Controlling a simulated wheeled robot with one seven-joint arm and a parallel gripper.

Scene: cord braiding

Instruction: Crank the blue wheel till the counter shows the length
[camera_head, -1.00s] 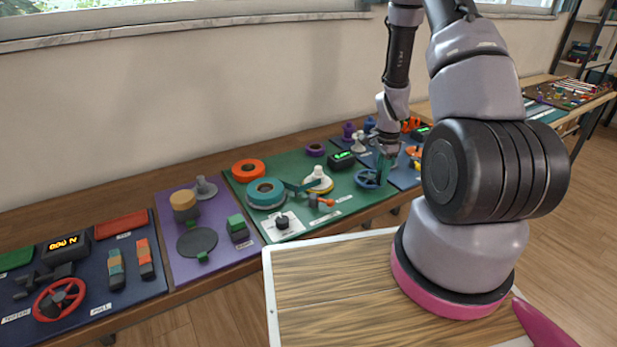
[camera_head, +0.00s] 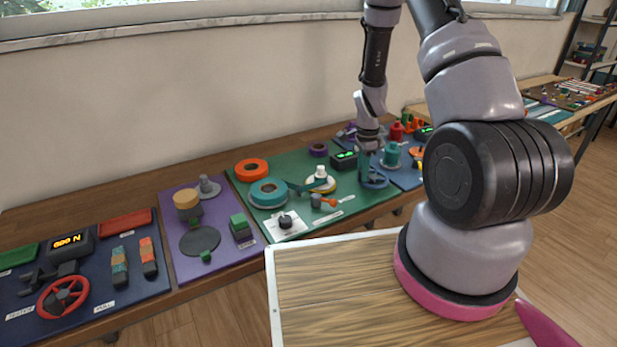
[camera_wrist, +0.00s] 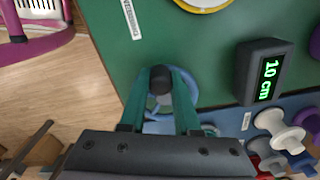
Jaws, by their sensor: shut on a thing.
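The blue wheel (camera_head: 376,182) lies on the green board at its right end, mostly hidden under my gripper. It also shows in the wrist view (camera_wrist: 188,82) behind the fingers. My gripper (camera_wrist: 160,80) is shut on the wheel's dark crank knob (camera_wrist: 160,78), which sits between the two teal fingers. In the head view my gripper (camera_head: 367,165) comes down from above onto the wheel.
The green board (camera_head: 262,216) also carries a teal ring (camera_head: 268,193), an orange ring (camera_head: 251,170) and a white-topped spool (camera_head: 320,180). Several spools stand on the blue board to the right, close to my gripper. A purple board (camera_head: 220,260) lies further left.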

